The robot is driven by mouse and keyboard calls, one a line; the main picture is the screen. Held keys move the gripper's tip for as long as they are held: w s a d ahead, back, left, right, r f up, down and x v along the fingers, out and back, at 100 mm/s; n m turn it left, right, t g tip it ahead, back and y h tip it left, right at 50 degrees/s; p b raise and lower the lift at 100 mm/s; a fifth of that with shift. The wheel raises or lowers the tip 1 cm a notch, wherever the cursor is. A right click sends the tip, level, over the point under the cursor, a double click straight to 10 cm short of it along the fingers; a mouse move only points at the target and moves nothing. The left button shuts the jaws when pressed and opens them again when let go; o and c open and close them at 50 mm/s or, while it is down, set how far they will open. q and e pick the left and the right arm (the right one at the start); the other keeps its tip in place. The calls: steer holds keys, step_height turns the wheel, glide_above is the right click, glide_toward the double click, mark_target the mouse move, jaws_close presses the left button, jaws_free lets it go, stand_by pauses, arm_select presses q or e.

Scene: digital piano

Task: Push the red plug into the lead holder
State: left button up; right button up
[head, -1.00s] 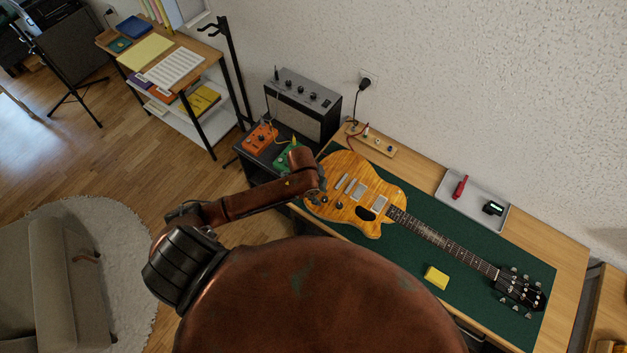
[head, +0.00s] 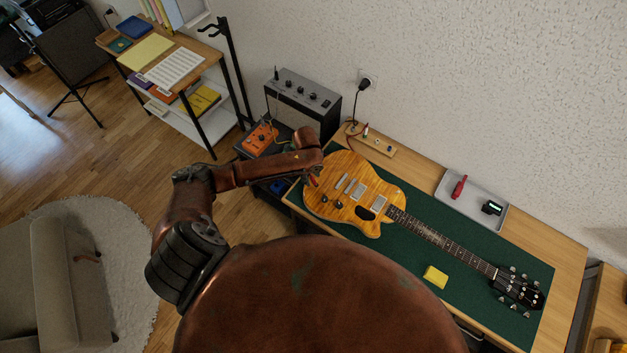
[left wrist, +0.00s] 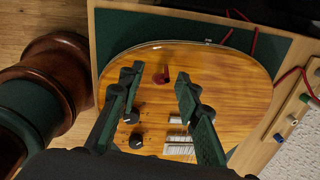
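A small red plug (left wrist: 162,75) shows on the orange guitar body (left wrist: 235,85) in the left wrist view. My left gripper (left wrist: 157,79) is open, with its two fingertips spread on either side of the red plug in the picture; I cannot tell how far above it they are. In the head view my left gripper (head: 312,174) is over the guitar's left end, mostly hidden by my arm. The wooden lead holder (head: 378,143) lies on the table by the wall, with coloured parts on it; it also shows in the left wrist view (left wrist: 288,125). My right gripper is out of view.
The guitar (head: 335,187) lies on a green mat (head: 475,305). A grey tray (head: 475,203) holds a red tool and a small black device. A yellow block (head: 435,277) is on the mat. An amplifier (head: 300,100) and orange pedal (head: 258,140) stand left. Red leads show near the guitar.

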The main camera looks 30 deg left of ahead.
arm_select(q)
steer(key=shift+w+f, duration=0.1)
steer(key=shift+f, duration=0.65)
steer(key=shift+c, duration=0.4)
jaws_close()
steer(key=shift+r, duration=0.1)
